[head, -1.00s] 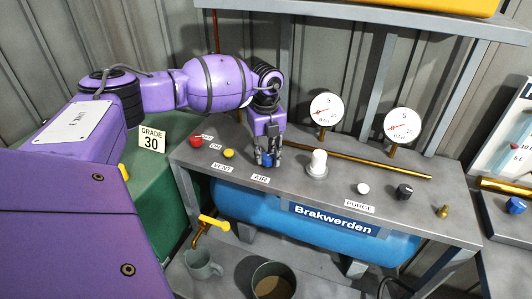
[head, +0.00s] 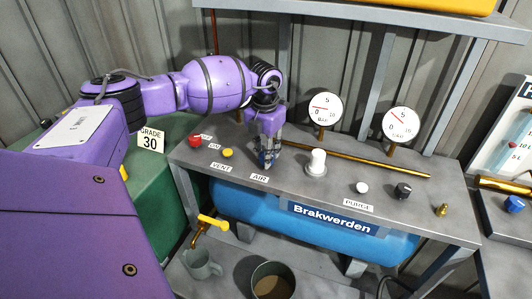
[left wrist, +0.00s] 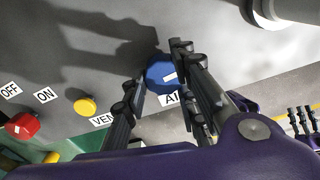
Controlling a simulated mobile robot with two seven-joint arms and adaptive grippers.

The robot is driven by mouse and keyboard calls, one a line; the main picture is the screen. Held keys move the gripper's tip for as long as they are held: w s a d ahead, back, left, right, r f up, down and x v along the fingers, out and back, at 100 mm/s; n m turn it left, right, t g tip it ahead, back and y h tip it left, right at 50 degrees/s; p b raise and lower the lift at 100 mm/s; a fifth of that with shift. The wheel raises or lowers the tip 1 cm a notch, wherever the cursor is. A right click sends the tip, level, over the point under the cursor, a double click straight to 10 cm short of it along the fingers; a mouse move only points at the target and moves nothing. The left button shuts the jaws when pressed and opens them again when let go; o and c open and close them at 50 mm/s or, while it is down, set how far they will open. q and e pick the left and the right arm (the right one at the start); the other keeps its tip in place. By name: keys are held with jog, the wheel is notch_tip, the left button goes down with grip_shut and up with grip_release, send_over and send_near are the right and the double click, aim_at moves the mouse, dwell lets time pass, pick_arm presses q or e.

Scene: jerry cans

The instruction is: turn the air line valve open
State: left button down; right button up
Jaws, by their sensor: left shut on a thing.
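The air valve is a round blue knob with a white mark (left wrist: 160,75), on the bench top behind the AIR label (head: 259,177). My left gripper (head: 267,158) points down over it. In the left wrist view its fingers stand on either side of the knob, shut on it. In the head view the fingers hide most of the knob. Dark finger-like parts at the right edge of the left wrist view look like my right gripper (left wrist: 302,118); their opening is unclear.
A red knob (head: 195,141) and a yellow button (head: 227,153) stand left of the valve. A white knob (head: 317,162) stands to its right. Two gauges (head: 325,108) (head: 401,124) and a brass pipe (head: 365,163) lie behind. A blue tank (head: 270,213) is below.

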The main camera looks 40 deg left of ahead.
pick_arm(q)
jog(key=shift+a+m, duration=0.35)
jog(key=shift+m, duration=0.25)
jog(key=c, duration=1.5)
grip_release()
jog(key=shift+c, duration=0.2)
jog(key=shift+f, duration=0.1)
jog(key=shift+d, duration=0.1)
jog(key=shift+r, duration=0.2)
notch_tip(320, 180, up, 12)
jog(key=shift+f, duration=0.15)
